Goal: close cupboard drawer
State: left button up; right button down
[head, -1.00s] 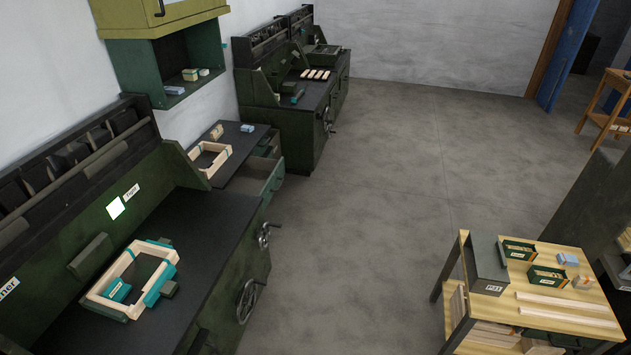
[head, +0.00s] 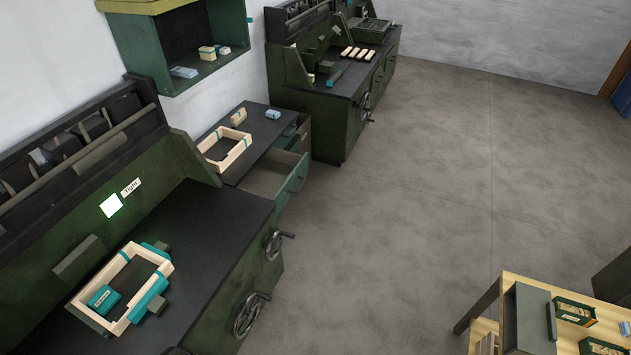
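The cupboard drawer (head: 290,184) is pulled out from the low green cupboard with a dark top (head: 258,142), which stands between two green workbenches. Its green front faces right, with a small dark handle. The part of the drawer's inside that shows looks empty. On the cupboard top lie a pale wooden frame (head: 237,157), a small wooden block (head: 239,116) and a light blue block (head: 272,114). Neither of my grippers is in the head view.
The near workbench (head: 205,225) carries a wooden frame with teal clamps (head: 158,262), and handwheels (head: 250,314) stick out from its front. The far workbench (head: 325,110) stands beyond the cupboard. A wooden table (head: 510,277) is at bottom right. The grey floor between is clear.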

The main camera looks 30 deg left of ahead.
aim_at(277, 175)
jog(key=u, duration=0.15)
jog(key=i, duration=0.85)
jog(key=u, duration=1.1)
jog(key=i, duration=0.7)
jog(key=u, duration=0.75)
